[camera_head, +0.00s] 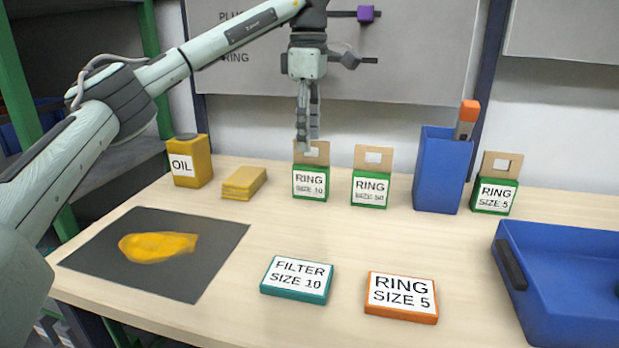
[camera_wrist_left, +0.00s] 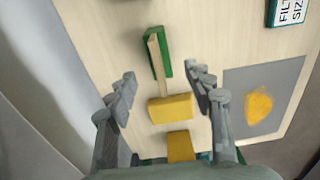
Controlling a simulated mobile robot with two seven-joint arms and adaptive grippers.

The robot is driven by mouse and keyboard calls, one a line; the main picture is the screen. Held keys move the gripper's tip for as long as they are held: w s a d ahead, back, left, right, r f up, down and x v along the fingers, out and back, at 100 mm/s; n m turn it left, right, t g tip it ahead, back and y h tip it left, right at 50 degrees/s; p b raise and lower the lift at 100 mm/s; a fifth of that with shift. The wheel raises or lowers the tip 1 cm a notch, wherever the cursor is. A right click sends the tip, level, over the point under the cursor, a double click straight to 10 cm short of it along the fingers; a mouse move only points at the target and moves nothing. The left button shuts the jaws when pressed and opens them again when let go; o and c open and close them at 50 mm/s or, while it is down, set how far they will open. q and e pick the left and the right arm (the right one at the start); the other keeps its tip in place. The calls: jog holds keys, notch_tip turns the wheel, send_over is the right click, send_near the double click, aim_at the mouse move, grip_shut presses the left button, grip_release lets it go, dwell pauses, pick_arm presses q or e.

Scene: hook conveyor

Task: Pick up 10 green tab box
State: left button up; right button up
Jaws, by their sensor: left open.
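The green tab box labelled RING SIZE 10 (camera_head: 310,182) stands upright at the back of the table, its cardboard tab (camera_head: 320,155) rising behind the label. My left gripper (camera_head: 307,138) points down just above it, with its fingertips overlapping the tab's upper left in the head view. In the left wrist view the open fingers of my left gripper (camera_wrist_left: 161,78) lie on either side of the line of the tab (camera_wrist_left: 154,66) and green box (camera_wrist_left: 158,42), with nothing held. Whether the fingertips touch the tab cannot be told. My right gripper is not in view.
A similar green tab box (camera_head: 370,191) stands close to the right, then a blue bin (camera_head: 436,172) and a RING SIZE 5 tab box (camera_head: 494,197). Yellow cloths (camera_head: 244,182) and an oil can (camera_head: 190,163) stand left.

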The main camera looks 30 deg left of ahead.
aim_at(311, 164)
pick_arm(q)
jog(key=f, duration=0.3)
jog(key=shift+d+f, duration=0.2)
jog(key=shift+w+f, duration=0.1)
jog(key=shift+f, duration=1.4)
jog(key=c, duration=1)
grip_shut()
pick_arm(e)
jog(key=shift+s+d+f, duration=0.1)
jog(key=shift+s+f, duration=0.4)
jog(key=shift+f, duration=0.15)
